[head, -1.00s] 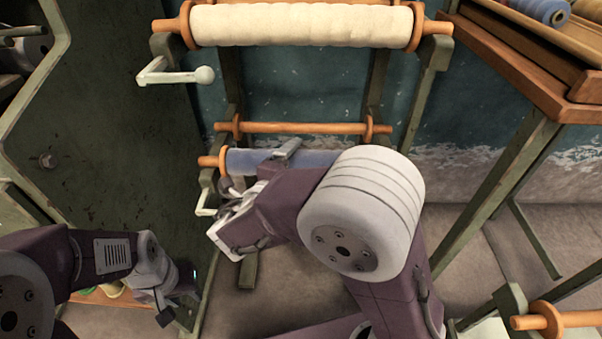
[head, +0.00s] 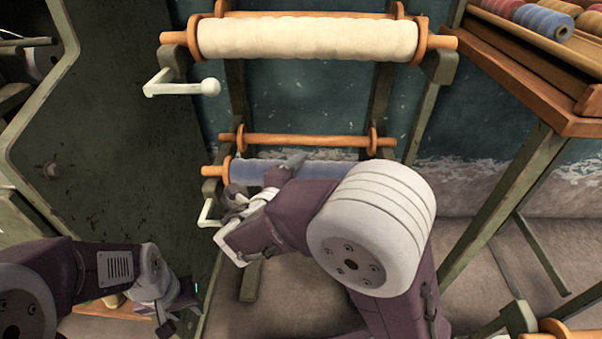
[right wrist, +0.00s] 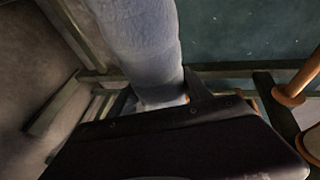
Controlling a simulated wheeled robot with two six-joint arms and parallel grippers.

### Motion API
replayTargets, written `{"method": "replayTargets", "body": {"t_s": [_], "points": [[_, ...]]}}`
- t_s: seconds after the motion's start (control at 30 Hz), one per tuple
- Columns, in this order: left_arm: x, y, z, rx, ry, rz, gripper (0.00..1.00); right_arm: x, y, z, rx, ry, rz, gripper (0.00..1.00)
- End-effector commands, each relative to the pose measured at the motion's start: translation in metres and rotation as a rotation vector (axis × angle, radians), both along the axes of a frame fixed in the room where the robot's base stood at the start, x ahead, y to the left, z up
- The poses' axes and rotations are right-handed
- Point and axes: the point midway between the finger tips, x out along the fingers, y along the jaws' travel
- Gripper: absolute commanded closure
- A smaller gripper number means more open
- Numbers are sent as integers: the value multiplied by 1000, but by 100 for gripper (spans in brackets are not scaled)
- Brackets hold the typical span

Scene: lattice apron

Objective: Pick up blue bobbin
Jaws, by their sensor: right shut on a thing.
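A cream roll (head: 305,39) sits above, with a white crank (head: 180,87) at left. A bare wooden rod (head: 300,140) lies just over the blue bobbin. A wooden tray (head: 545,45) of coloured spools stands upper right. A dark green panel (head: 110,140) borders the left.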

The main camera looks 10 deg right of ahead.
Motion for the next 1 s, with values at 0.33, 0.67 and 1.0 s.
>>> {"method": "replayTargets", "body": {"t_s": [0.33, 0.67, 1.0], "points": [[0, 0, 54, 0, 0, 0, 64, -9, -10, 54, -1, -2, -1, 100], [0, 0, 106, 0, 0, 0, 64, -63, -67, 101, -1, -2, 0, 100], [0, 0, 68, 0, 0, 0, 64, -78, -83, 104, 2, -5, -1, 100]]}}
